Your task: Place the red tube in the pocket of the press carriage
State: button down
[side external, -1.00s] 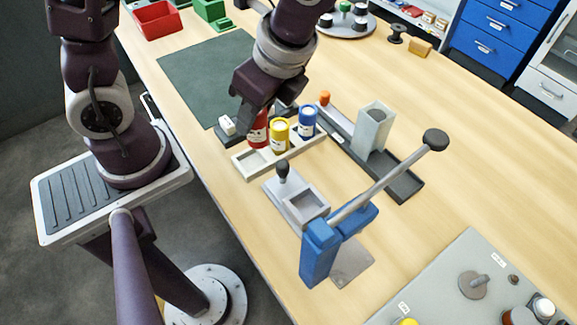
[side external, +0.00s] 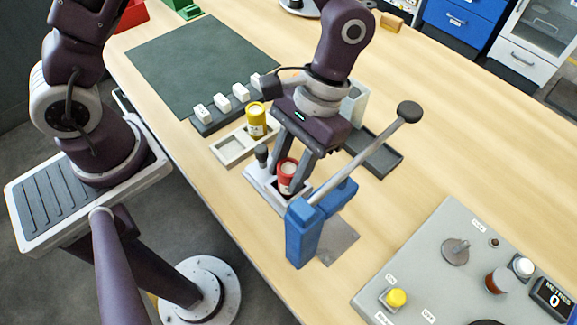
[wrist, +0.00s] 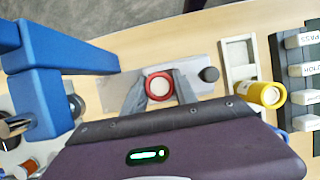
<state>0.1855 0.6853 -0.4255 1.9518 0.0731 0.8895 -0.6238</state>
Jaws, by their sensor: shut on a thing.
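The red tube (side external: 287,174) stands upright between the two fingers of my gripper (side external: 288,178), which is shut on it. In the wrist view the red tube (wrist: 159,86) shows from above as a red ring with a pale centre. The press carriage (side external: 259,186) is a light grey plate with a dark knob. The tube is at the carriage's pocket, its lower end low against it; I cannot tell whether it rests on the pocket floor. The fingers and tube hide most of the pocket. The carriage plate (wrist: 113,95) also shows in the wrist view.
The blue press (side external: 301,235) with its long raised lever (side external: 365,150) stands close on the right of my gripper. A yellow tube (side external: 256,121) stands in the pale rack (side external: 229,150) behind. A dark tray (side external: 378,158) lies to the right. A control panel (side external: 440,260) is at front right.

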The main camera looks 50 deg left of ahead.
jog(key=c, duration=1)
grip_release()
jog(key=shift+f, duration=0.15)
jog(key=shift+o, duration=0.2)
jog(key=v, duration=1.1)
jog(key=s+a+r+t, duration=0.3)
jog(key=a+r+t, duration=0.2)
jog(key=a+r, duration=0.35)
jog(key=s+a+t, duration=0.5)
jog(key=s+a, duration=0.3)
jog(key=shift+r, duration=0.25)
